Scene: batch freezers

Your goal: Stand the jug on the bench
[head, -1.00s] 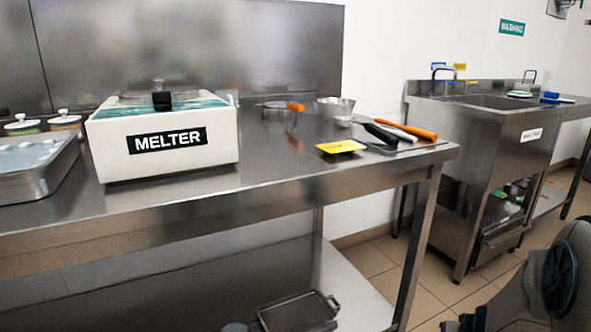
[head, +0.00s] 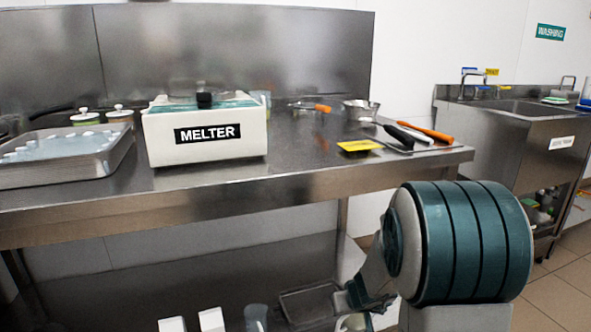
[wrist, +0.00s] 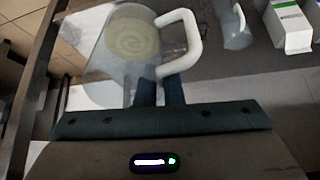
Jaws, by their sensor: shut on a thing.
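The jug (wrist: 125,75) is clear, with pale cream contents and a white handle (wrist: 190,45). My gripper (wrist: 160,92) is shut on the jug near the handle's lower end; the exact contact is hard to see. In the head view, my gripper (head: 368,300) is low, below the bench top, and only part of the jug (head: 352,323) shows at the bottom edge. The steel bench (head: 300,180) stands above and behind it, with bare top between the melter and the yellow card.
The white melter (head: 205,140) stands on the bench, with a steel tray (head: 60,170) to its left. A yellow card (head: 358,146), spatulas (head: 430,132) and a steel pan (head: 360,110) are at the right. White cartons (head: 212,319) and another clear vessel (head: 256,316) are below.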

